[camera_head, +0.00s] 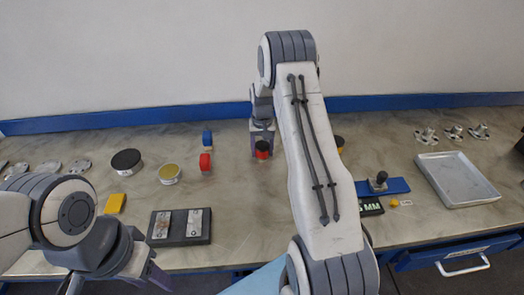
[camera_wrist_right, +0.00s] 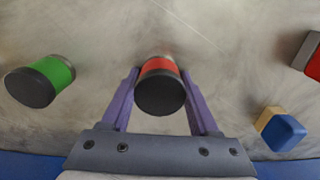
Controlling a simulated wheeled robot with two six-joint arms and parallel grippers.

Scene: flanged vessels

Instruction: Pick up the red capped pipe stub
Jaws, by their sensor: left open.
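The red capped pipe stub (camera_head: 262,146) stands upright on the bench, red with a dark cap. In the right wrist view the stub (camera_wrist_right: 158,68) is between the two purple fingers of my right gripper (camera_wrist_right: 160,74). The fingers lie close along its sides; I cannot tell whether they press on it. In the head view my right gripper (camera_head: 262,133) is directly at the stub and partly hides it. My left gripper (camera_head: 115,284) is open and empty at the lower left, far from the stub.
A green capped stub (camera_wrist_right: 52,72) stands left in the wrist view; a blue-topped block (camera_wrist_right: 283,130) is right. A red piece (camera_head: 205,162), yellow-topped tin (camera_head: 169,173) and black-lidded tin (camera_head: 126,160) stand left. A metal tray (camera_head: 478,199) lies right. My right arm hides the bench's middle.

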